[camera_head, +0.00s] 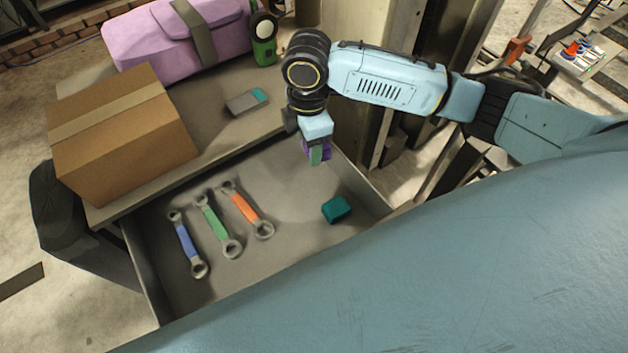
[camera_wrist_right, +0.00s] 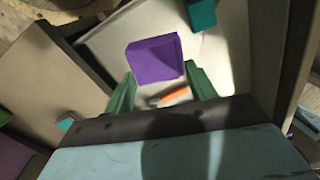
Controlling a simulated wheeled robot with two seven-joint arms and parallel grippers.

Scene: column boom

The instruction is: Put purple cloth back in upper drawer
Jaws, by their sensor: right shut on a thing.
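The purple cloth (camera_wrist_right: 155,60) is a folded, block-like piece between the green fingers of my right gripper (camera_wrist_right: 160,88). In the head view my right gripper (camera_head: 317,152) points down over the back right part of the open drawer (camera_head: 285,185), with a little purple showing at its fingers. The cloth appears to be above the drawer floor; its exact height is hard to tell. The drawer holds a blue wrench (camera_head: 187,245), a green wrench (camera_head: 216,224), an orange wrench (camera_head: 246,210) and a teal folded piece (camera_head: 336,209). My left gripper is out of view.
On the top above the drawer stand a cardboard box (camera_head: 120,140), a pink-purple bag (camera_head: 165,40), a green device (camera_head: 263,38) and a small grey-teal block (camera_head: 247,102). The drawer floor between the orange wrench and the teal piece is clear. A post stands to the right.

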